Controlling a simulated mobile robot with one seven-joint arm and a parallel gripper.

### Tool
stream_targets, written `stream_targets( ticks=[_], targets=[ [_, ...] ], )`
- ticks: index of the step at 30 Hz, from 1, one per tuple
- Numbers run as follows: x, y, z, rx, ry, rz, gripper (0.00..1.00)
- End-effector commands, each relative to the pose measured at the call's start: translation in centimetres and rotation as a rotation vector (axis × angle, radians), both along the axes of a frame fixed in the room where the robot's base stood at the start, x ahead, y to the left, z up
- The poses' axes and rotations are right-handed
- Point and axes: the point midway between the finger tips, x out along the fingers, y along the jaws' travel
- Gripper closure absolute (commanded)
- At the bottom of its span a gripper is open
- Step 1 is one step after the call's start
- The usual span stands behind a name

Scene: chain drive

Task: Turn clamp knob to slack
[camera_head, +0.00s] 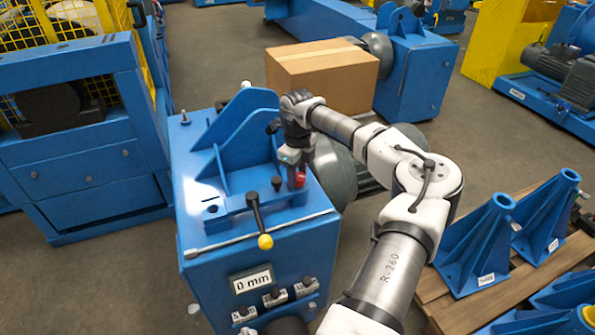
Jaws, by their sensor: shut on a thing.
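The clamp knob (300,180) shows as a small red piece on the right side of the blue machine's top. My gripper (298,177) points down over it and is shut on it. The fingers and wrist hide part of the knob, so I cannot tell how far it is turned. The blue machine (262,263) has a display (252,281) on its front that reads "0 mm".
A blue ribbed bracket (235,140) rises behind. A cardboard box (322,78) sits beyond my wrist. Blue stands (478,245) rest on a wooden pallet at right.

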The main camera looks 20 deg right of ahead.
Motion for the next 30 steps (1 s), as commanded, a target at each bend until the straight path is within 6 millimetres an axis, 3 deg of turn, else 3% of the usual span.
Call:
stream_targets(
  ticks=[15, 30],
  targets=[
    [0.08, 0.02, 0.18, -0.001, -0.005, 0.435, 0.84],
    [0.07, 0.05, 0.16, -0.001, -0.005, 0.601, 0.84]
  ],
)
